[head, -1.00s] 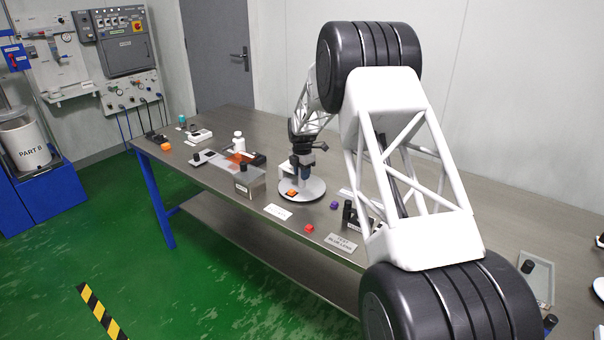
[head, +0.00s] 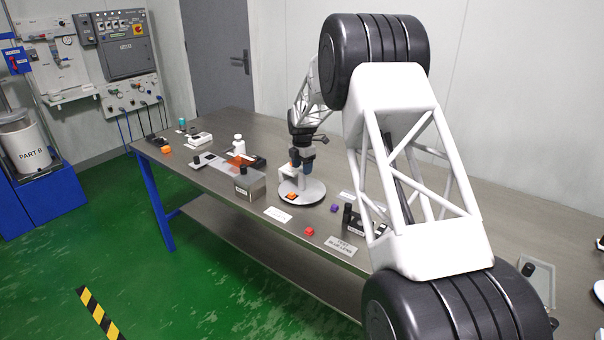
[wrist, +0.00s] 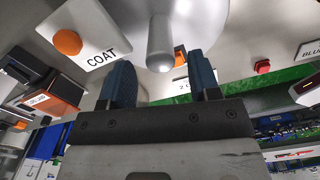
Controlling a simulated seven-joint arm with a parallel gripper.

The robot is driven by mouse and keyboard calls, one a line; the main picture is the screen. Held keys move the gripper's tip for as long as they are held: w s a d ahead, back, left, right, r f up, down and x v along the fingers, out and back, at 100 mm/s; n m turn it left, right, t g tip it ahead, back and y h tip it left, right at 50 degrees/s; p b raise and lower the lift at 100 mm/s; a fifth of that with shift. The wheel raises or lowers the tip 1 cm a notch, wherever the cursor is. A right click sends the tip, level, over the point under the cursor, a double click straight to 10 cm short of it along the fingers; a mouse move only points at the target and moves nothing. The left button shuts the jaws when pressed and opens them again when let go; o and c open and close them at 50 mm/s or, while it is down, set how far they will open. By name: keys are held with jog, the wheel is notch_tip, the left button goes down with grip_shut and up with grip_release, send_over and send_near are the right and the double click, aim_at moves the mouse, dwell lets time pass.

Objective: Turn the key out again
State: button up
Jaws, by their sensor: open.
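My gripper (head: 307,164) points down over a round pale plate (head: 314,197) on the bench. In the wrist view its two blue fingers (wrist: 161,84) are apart, with nothing gripped between them. A pale grey round-ended post (wrist: 160,46) shows just beyond the fingertips, lined up with the gap. I cannot tell whether the fingers reach around it, or whether it is the key. A white label reading COAT (wrist: 98,45) and an orange round button (wrist: 67,42) are left of it. No key can be made out for certain in either view.
An orange block (head: 291,196) is at the plate's front edge. A grey metal box (head: 250,186) with a black knob stands to its left. Bare bench lies behind the plate.

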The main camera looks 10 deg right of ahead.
jog(key=shift+r, duration=1.85)
jog(key=shift+s+r, duration=0.1)
jog(key=shift+s+r, duration=0.15)
jog(key=shift+r, duration=0.05)
jog(key=s+d+r+m+t, duration=0.1)
jog(key=s+r+m, duration=0.65)
jog(key=s, duration=0.75)
jog(key=s+d+r+m, duration=0.1)
jog(key=s+r+m, duration=0.3)
jog(key=s+r, duration=0.95)
jog(key=s+f+m, duration=0.2)
jog(key=s+m, duration=0.2)
jog(key=s, duration=0.8)
jog(key=s+f+m+t, duration=0.1)
jog(key=s+m, duration=0.3)
jog(key=s, duration=0.9)
jog(key=s+f+m, duration=0.2)
jog(key=s+m, duration=0.3)
jog(key=s, duration=0.8)
jog(key=shift+d+f+t, duration=0.3)
jog(key=shift+d+f, duration=0.1)
jog(key=shift+d, duration=0.05)
